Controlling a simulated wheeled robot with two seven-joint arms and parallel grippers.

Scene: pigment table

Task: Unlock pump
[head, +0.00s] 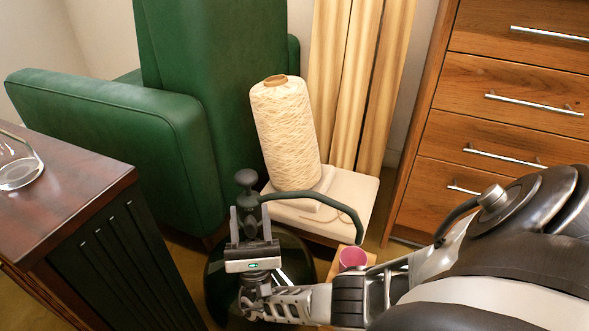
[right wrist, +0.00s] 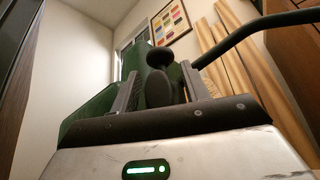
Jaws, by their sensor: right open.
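The pump has a dark round knob (head: 246,178) on top and a dark curved spout (head: 320,207) reaching right. It stands on a large glossy dark vessel (head: 217,282), mostly hidden behind my right arm. My right gripper (head: 250,215) is open, its two fingers upright on either side of the pump's stem below the knob. In the right wrist view the knob (right wrist: 158,57) and a rounded part under it stand between the two fingertips (right wrist: 158,80). I cannot tell whether the fingers touch the pump. My left gripper is not in view.
A pink cup (head: 352,258) stands on a wooden block below the spout's end. A cone of cream yarn (head: 286,135) stands on a pale stool (head: 350,200) behind. A green armchair (head: 110,140), a dark wooden table (head: 70,190) and a drawer chest (head: 510,105) surround the spot.

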